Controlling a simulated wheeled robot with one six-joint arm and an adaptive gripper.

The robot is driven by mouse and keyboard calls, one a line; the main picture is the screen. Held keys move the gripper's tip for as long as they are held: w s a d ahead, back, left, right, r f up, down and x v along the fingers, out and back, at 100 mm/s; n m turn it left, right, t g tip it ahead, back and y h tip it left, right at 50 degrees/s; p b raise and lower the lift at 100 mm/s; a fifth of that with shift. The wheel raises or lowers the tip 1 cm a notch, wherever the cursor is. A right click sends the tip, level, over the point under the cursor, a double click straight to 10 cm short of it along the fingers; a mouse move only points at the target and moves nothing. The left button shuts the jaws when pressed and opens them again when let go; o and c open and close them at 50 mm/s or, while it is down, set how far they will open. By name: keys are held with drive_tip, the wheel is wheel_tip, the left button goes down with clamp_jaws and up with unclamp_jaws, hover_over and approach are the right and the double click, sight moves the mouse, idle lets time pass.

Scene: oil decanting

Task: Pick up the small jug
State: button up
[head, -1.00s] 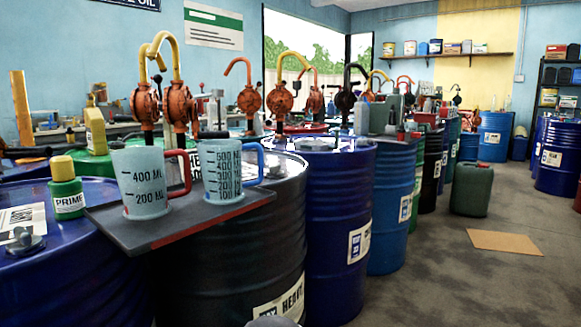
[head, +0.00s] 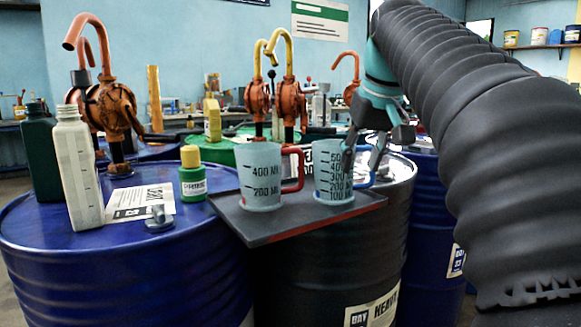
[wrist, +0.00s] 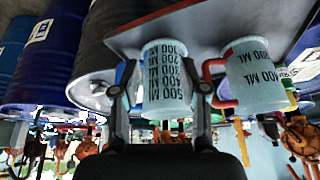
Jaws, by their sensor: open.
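Two pale blue measuring jugs stand upright on a dark tray (head: 290,228). The blue-handled jug (head: 328,175) has closely spaced marks up to 500 ML; it fills the middle of the wrist view (wrist: 167,75). The red-handled jug (head: 260,175) stands to its left, and right of it in the wrist view (wrist: 256,75). My gripper (head: 362,160) is open at the blue-handled jug's right side. In the wrist view its fingers (wrist: 161,95) lie either side of that jug, one overlapping the blue handle. Whether they touch it is unclear.
A green bottle with a yellow cap (head: 192,175) stands left of the tray. A white bottle (head: 78,168) and a dark green one (head: 40,155) stand on the blue drum (head: 100,270). Rusty hand pumps (head: 290,100) rise behind the jugs.

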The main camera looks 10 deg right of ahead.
drive_tip(key=p, duration=0.1)
approach(372, 183)
drive_tip(key=shift+n, duration=0.3)
drive_tip(key=shift+w+r+b+x, duration=0.1)
drive_tip(key=shift+w+b+x, duration=0.15)
drive_tip(key=shift+x, duration=0.9)
drive_tip(key=shift+w+r+b+x, duration=0.1)
drive_tip(key=shift+w+x, duration=0.15)
drive_tip(key=shift+x, duration=0.95)
drive_tip(key=shift+w+r+b+x, duration=0.15)
drive_tip(key=shift+w+b+x, duration=0.1)
drive_tip(key=shift+x, duration=0.9)
drive_tip(key=shift+d, duration=0.15)
drive_tip(key=shift+c, duration=0.2)
clamp_jaws()
